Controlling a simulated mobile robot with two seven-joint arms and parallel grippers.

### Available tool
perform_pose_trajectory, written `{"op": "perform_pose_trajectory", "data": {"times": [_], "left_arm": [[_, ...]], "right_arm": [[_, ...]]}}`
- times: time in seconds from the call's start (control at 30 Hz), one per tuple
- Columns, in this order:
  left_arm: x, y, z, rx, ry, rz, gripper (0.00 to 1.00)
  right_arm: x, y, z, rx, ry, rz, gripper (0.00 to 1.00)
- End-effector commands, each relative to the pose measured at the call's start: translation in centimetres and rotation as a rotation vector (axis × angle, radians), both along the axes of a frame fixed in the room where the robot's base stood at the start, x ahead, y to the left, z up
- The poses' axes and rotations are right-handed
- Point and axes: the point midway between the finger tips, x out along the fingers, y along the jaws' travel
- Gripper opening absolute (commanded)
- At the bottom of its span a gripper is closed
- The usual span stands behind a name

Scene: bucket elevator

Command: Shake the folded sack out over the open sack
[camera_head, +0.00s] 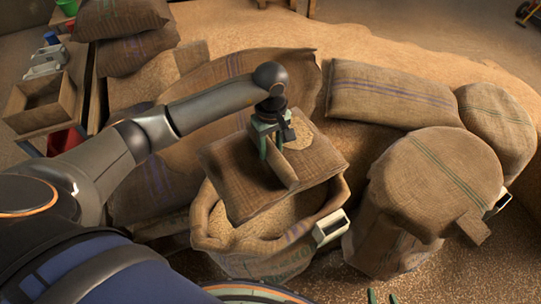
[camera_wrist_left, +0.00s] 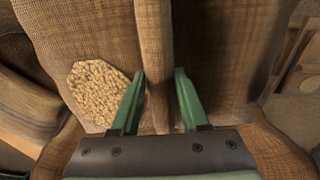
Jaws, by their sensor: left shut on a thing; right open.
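The folded sack (camera_head: 240,180) is a flat brown burlap piece with a raised fold, held tilted over the open sack (camera_head: 265,262). My left gripper (camera_head: 272,145) is shut on that fold; the wrist view shows the fold (camera_wrist_left: 155,60) between its green fingers (camera_wrist_left: 157,90). A patch of grain (camera_wrist_left: 98,92) lies beside the fold. The open sack stands upright with a rolled rim and grain inside; the folded sack hides part of its mouth. My right gripper (camera_head: 383,297) shows only green fingertips at the bottom edge, apart and empty.
Full closed sacks (camera_head: 435,185) stand close on the right, and another sack (camera_head: 390,95) lies behind. A large grain heap (camera_head: 400,45) fills the back. A wooden bench with a box (camera_head: 40,103) is at left. Loose grain covers the front floor.

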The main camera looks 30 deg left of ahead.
Motion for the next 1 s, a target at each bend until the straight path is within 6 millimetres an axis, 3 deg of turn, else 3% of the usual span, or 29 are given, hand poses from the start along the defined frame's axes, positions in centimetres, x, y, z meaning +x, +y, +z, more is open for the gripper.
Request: {"op": "perform_pose_trajectory", "data": {"times": [0.03,0.1,0.13,0.17,0.2,0.27,0.37,0.4,0.5,0.53,0.6,0.67,0.73,0.8,0.9,1.0], "left_arm": [[-0.2,0.0,-0.9,0.0,0.008,0.002,0.0],[-0.5,-0.2,-5.0,-0.001,0.019,0.005,0.0],[-0.3,-0.1,-5.3,-0.001,0.014,0.004,0.0],[0.1,0.0,-4.0,-0.001,0.001,0.001,0.0],[0.4,0.1,-1.1,0.002,-0.013,-0.002,0.0],[0.2,0.1,0.4,0.002,-0.007,0.0,0.0],[-0.5,-0.2,-5.0,-0.001,0.019,0.004,0.0],[-0.3,-0.1,-5.1,0.0,0.011,0.003,0.0],[0.3,0.1,0.4,0.003,-0.012,-0.002,0.0],[0.1,0.1,0.2,0.002,-0.002,0.0,0.0],[-0.6,-0.1,-4.3,-0.001,0.022,0.004,0.0],[-0.3,-0.1,-5.4,-0.001,0.012,0.002,0.0],[0.3,0.2,-1.1,0.002,-0.013,-0.003,0.0],[0.1,0.1,0.4,0.001,-0.003,0.0,0.0],[-0.5,-0.2,-5.1,-0.001,0.021,0.003,0.0],[-0.1,0.0,-5.0,0.001,0.003,0.001,0.0]], "right_arm": [[0.0,0.0,-0.1,0.0,0.0,0.0,0.55],[0.0,0.0,-0.1,0.0,0.0,0.0,0.55],[0.0,0.0,0.0,0.0,0.0,0.0,0.55],[0.0,0.0,0.0,0.0,0.001,0.0,0.55],[0.0,0.0,0.1,0.0,0.001,0.0,0.55],[0.0,0.0,0.0,0.0,0.0,0.0,0.55],[0.0,0.0,0.0,0.0,-0.001,0.0,0.55],[0.0,0.0,0.1,0.0,-0.001,0.0,0.55],[0.0,0.0,0.0,0.0,0.0,0.0,0.55],[0.0,0.0,0.0,0.0,0.0,0.0,0.55],[0.0,0.0,0.0,0.0,-0.001,0.0,0.55],[0.0,0.0,0.1,0.0,-0.001,0.0,0.55],[0.0,0.0,0.1,0.0,0.0,0.0,0.55],[0.0,0.0,0.0,0.0,-0.001,0.0,0.55],[0.0,0.0,0.0,0.0,-0.001,0.0,0.55],[0.0,0.0,0.0,0.0,0.0,0.0,0.55]]}}
